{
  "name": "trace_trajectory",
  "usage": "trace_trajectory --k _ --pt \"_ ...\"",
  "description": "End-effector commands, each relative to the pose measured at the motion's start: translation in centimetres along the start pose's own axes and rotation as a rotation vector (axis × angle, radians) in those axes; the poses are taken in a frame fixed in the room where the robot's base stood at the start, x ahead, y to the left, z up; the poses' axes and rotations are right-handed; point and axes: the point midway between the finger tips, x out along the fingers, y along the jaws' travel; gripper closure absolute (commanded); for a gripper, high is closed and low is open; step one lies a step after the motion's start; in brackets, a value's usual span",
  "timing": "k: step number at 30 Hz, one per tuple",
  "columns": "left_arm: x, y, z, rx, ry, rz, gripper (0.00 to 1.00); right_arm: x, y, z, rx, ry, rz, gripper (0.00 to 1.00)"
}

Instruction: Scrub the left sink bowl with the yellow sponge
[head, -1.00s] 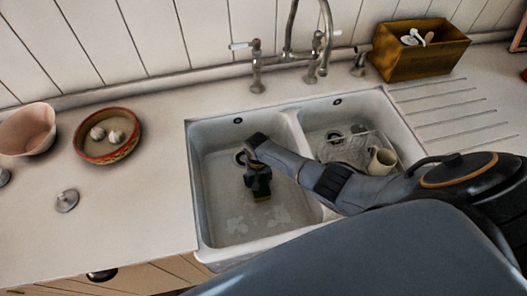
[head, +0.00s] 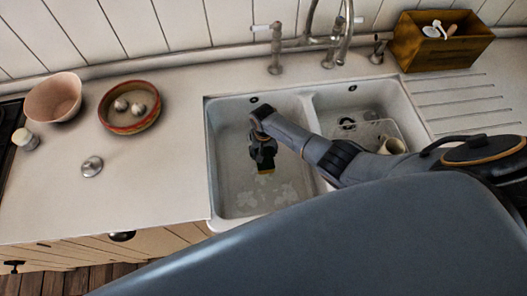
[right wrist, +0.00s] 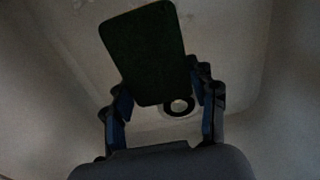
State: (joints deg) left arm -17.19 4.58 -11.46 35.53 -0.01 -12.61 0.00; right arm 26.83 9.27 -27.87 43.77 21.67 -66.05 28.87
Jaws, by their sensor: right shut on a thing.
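The left sink bowl (head: 232,172) is white, with whitish foam-like patches (head: 268,198) on its floor. My right gripper (head: 264,164) reaches down into this bowl from the right and is shut on the yellow sponge (head: 266,171). Only a small yellow edge of the sponge shows in the head view. In the right wrist view the sponge (right wrist: 147,52) shows a dark green face between the fingers, with the round drain (right wrist: 180,106) behind it. I cannot tell whether the sponge touches the bowl floor. My left gripper is not in view.
The tap (head: 335,45) stands behind the bowls. A wooden box (head: 440,42) is at the back right. A pink bowl (head: 54,98), a red-rimmed bowl (head: 130,108) and a metal lid (head: 92,166) are on the left counter.

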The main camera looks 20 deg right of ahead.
Motion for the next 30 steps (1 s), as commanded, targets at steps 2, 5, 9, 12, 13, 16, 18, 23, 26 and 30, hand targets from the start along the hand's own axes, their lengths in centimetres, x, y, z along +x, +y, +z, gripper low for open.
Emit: trace_trajectory --k 2,5,9,12,13,16,18,23,26,30 --pt "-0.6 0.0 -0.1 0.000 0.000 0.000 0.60 -1.1 0.0 0.0 0.000 0.000 -0.001 0.55" --pt "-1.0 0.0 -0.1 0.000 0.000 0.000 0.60 -2.4 0.0 0.0 -0.001 0.001 -0.002 0.55" --pt "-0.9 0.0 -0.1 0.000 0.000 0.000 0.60 -3.8 0.0 0.0 -0.001 0.001 -0.002 0.55" --pt "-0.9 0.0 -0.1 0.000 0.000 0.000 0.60 -5.0 0.0 0.0 0.000 0.002 -0.002 0.55" --pt "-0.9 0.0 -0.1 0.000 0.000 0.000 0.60 -5.4 0.0 0.0 0.000 0.002 -0.001 0.55" --pt "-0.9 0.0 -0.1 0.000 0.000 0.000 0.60 -6.6 0.0 -0.1 0.000 0.002 -0.002 0.55" --pt "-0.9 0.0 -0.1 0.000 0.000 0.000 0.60 -7.4 0.0 0.0 0.000 0.001 -0.002 0.55" --pt "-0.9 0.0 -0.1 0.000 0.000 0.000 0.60 -9.4 0.0 -0.1 0.000 0.002 -0.002 0.55" --pt "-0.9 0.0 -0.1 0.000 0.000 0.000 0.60 -10.6 0.0 -0.1 0.000 0.003 -0.002 0.55" --pt "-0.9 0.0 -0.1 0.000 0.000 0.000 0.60 -12.2 0.0 -0.1 0.000 0.002 -0.002 0.55"
